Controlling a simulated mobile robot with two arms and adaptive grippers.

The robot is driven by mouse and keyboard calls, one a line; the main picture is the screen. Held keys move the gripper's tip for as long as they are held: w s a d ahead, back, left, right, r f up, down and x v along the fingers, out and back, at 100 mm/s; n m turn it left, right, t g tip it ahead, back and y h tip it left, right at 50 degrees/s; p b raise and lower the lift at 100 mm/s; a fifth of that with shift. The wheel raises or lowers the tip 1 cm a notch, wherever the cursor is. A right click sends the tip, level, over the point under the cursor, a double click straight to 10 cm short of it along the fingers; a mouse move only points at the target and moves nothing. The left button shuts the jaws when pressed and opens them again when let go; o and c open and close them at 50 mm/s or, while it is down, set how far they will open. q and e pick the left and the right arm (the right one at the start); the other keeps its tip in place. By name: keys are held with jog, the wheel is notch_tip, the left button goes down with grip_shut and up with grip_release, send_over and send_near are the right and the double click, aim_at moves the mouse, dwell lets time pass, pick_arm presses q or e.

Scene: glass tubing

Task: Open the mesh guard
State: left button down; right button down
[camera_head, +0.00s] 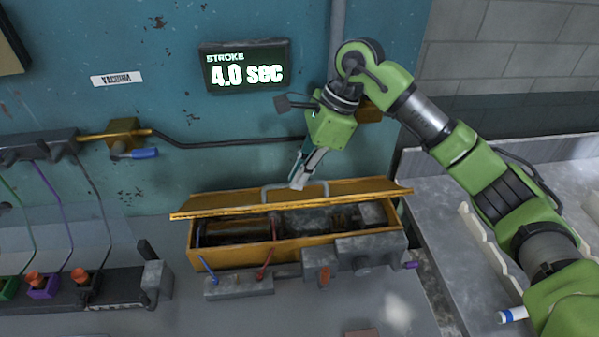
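A long yellow box (225,258) sits on the bench, with a yellow-framed lid (203,212) along its upper edge that appears to be the guard. No mesh can be made out. The lid is seen nearly edge-on, and the box's inside shows below it, with a dark roller and grey parts. My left gripper is not in view.
A display (245,68) reading "STROKE 4.0 sec" hangs on the teal wall behind. A valve with a blue handle (145,154) and a dark pipe are left of my gripper. Colored tubes and a dark fixture (75,290) stand at left. A grey tray (480,240) lies at right.

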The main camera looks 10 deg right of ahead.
jog(key=w+r, duration=0.3)
jog(key=w, duration=0.4)
jog(key=shift+w+b, duration=0.35)
jog(key=shift+w, duration=0.05)
jog(key=shift+d+r, duration=0.1)
jog(key=shift+d, duration=0.05)
jog(key=c, duration=2.2)
grip_release()
jog(key=shift+w, duration=0.15)
jog(key=shift+o, duration=0.2)
jog(key=v, duration=1.2)
jog(key=shift+w+r, duration=0.1)
jog(key=shift+w, duration=0.05)
